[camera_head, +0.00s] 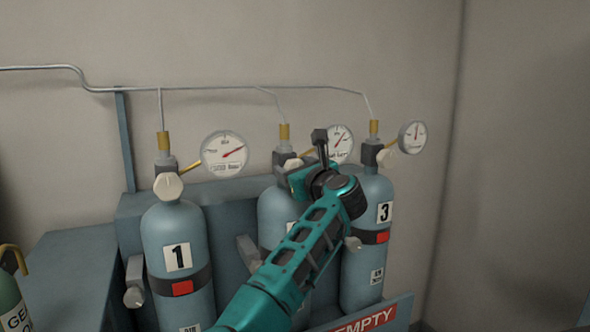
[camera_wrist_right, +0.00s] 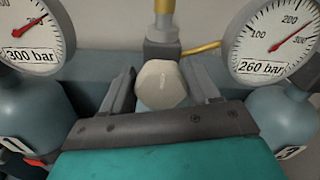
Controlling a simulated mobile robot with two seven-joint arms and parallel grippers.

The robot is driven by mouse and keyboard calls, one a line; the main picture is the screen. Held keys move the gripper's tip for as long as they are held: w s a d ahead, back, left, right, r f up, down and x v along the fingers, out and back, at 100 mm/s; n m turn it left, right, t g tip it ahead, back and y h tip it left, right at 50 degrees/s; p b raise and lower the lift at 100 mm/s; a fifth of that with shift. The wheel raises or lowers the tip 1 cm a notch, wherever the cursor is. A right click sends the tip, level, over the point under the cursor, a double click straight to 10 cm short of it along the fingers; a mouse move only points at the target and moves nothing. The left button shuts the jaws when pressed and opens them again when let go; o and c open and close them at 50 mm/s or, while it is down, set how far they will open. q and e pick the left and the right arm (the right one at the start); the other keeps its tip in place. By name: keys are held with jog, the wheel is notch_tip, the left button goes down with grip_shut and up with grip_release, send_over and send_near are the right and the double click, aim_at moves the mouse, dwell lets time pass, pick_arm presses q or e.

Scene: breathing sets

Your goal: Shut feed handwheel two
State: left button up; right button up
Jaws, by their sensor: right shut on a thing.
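Feed handwheel two (camera_head: 293,164) is a pale knob on the valve of the middle blue cylinder (camera_head: 273,215). The cylinder's number is hidden behind my right arm. My right gripper (camera_head: 298,174) is at this knob. In the right wrist view, the pale faceted handwheel (camera_wrist_right: 161,84) sits between the two dark fingers of my right gripper (camera_wrist_right: 162,92), which is shut on it. The knob's lower part is hidden by the gripper. My left gripper is not in view.
Cylinder 1 (camera_head: 175,231) stands at left and cylinder 3 (camera_head: 376,212) at right, each with its own pale handwheel. Round gauges stick out beside the valves, one (camera_head: 340,144) close to my right gripper. A thin pipe (camera_head: 225,88) runs along the wall above.

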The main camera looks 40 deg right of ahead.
jog(key=shift+f, duration=0.15)
jog(key=o, duration=1)
jog(key=shift+c, duration=0.2)
jog(key=shift+s, duration=0.1)
jog(key=b+v, duration=0.1)
jog(key=v, duration=1.1)
jog(key=shift+s, duration=0.4)
jog(key=shift+a, duration=0.15)
